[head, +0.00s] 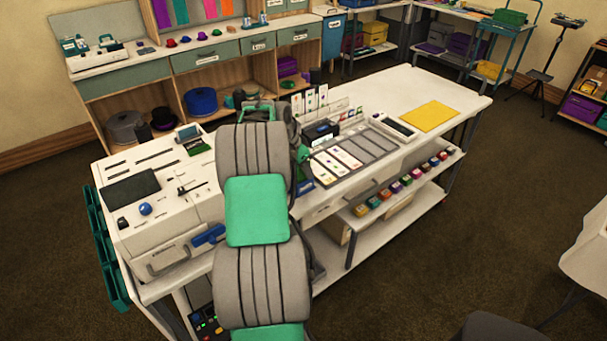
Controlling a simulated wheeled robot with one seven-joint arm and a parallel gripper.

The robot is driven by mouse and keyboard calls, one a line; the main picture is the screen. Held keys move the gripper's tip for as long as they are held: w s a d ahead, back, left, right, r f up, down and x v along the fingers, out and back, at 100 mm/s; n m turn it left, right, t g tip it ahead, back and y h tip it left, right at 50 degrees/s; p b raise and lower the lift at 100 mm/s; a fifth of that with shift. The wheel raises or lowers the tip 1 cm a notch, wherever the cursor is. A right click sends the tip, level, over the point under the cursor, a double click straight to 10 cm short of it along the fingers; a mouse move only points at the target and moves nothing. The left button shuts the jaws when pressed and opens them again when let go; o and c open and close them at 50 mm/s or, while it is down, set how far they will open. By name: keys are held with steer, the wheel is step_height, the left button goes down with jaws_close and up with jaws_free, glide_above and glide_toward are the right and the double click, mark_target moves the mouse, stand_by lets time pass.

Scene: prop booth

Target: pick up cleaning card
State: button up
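I cannot tell for certain which item is the cleaning card. White cards with small coloured marks (341,160) lie side by side in a grey slotted tray (378,144) on the white workbench. More cards with coloured marks (310,101) stand upright behind a dark device (321,131). A flat yellow sheet (430,116) lies at the bench's right end. My grey and green arm reaches over the middle of the bench and covers part of it. My gripper is hidden behind the arm, so its hold and its distance from the cards do not show.
A white machine (152,214) with a dark pad and blue knob fills the bench's left end. A dark-framed flat item (394,128) lies beside the card tray. Several coloured small boxes (392,188) line the lower shelf (410,200). Brown floor (510,190) is open on the right.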

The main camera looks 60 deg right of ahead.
steer(key=shift+f, duration=0.1)
jaws_close()
stand_by(0.4)
step_height(320, 180, up, 10)
steer(key=shift+r+b, duration=0.1)
steer(key=shift+b, duration=0.45)
